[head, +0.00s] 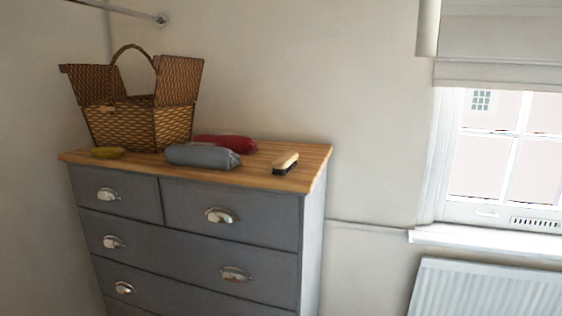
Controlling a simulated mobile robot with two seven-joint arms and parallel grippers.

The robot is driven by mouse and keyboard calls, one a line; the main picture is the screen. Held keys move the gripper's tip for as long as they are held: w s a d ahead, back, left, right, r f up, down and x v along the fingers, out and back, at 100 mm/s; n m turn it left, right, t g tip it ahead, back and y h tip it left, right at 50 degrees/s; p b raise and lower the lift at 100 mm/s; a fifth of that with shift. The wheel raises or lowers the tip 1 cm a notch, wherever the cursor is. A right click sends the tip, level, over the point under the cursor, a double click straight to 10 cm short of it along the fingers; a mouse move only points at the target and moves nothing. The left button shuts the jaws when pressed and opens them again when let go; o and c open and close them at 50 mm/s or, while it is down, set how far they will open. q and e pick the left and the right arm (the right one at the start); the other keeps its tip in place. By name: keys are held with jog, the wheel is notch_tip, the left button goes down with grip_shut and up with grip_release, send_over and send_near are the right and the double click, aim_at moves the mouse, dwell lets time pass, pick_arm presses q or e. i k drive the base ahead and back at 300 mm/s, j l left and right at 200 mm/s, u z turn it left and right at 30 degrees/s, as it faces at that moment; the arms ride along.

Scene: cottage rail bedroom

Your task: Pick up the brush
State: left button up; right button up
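The brush (286,162) lies on the wooden top of the grey chest of drawers (314,160), near the right end. It has a light wooden back and dark bristles facing down. Nothing touches it, and there is bare wood around it. Neither of my grippers shows in the head view.
A grey rolled cloth (202,156) lies left of the brush, with a red rolled one (226,143) behind it. A radiator (490,290) is at right.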

aim_at(283, 164)
jog(key=i+j, duration=0.15)
jog(key=j, duration=0.2)
jog(key=i+j+z, duration=0.15)
jog(key=j, duration=0.15)
jog(key=i+j, duration=0.15)
jog(key=j, duration=0.2)
jog(key=i+j+z, duration=0.15)
jog(key=j, duration=0.2)
jog(key=i+j, duration=0.1)
jog(key=j, duration=0.25)
jog(key=i+j+z, duration=0.15)
jog(key=j, duration=0.2)
